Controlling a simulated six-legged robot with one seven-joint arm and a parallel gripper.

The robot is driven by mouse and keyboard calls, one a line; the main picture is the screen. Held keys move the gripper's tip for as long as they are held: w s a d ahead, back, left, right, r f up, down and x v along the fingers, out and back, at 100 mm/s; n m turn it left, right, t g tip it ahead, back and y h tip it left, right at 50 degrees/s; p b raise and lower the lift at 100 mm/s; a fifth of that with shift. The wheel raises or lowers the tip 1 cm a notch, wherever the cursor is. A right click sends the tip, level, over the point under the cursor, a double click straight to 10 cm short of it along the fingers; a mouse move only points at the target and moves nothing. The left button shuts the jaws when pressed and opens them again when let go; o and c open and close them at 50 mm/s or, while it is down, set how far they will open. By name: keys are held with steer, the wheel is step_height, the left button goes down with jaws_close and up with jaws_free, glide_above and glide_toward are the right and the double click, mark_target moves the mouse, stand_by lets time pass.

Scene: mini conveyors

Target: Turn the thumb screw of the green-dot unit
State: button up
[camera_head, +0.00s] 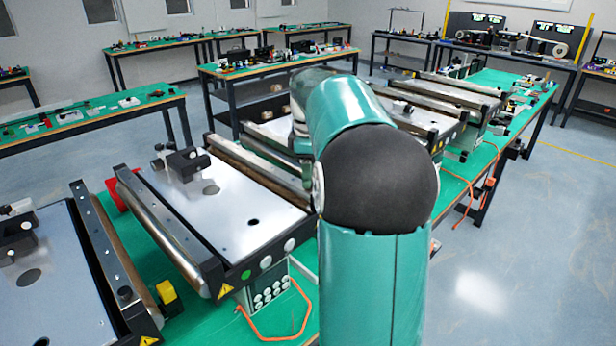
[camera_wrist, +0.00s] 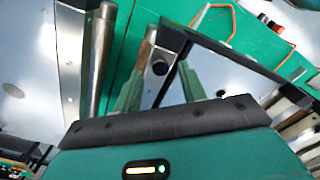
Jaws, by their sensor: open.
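The green-dot unit is a mini conveyor (camera_head: 220,205) with a grey metal top, and its green dot (camera_head: 246,275) shows on the dark front end. My arm covers its right side in the head view, and I cannot make out its thumb screw there. In the wrist view a dark round knob (camera_wrist: 160,67), which looks like a thumb screw, shows beside a dark strip. My gripper (camera_wrist: 160,76) is open and empty, its two green fingers on either side of the knob in the picture. I cannot tell whether they touch it. The green dot does not show in the wrist view.
A yellow-topped block (camera_head: 167,292) lies between the two. An orange cable (camera_head: 275,337) loops at the bench front. More conveyors (camera_head: 425,105) stand behind my arm.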

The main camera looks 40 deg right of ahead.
steer(key=shift+f, duration=0.75)
jaws_close()
steer(key=shift+m, duration=0.3)
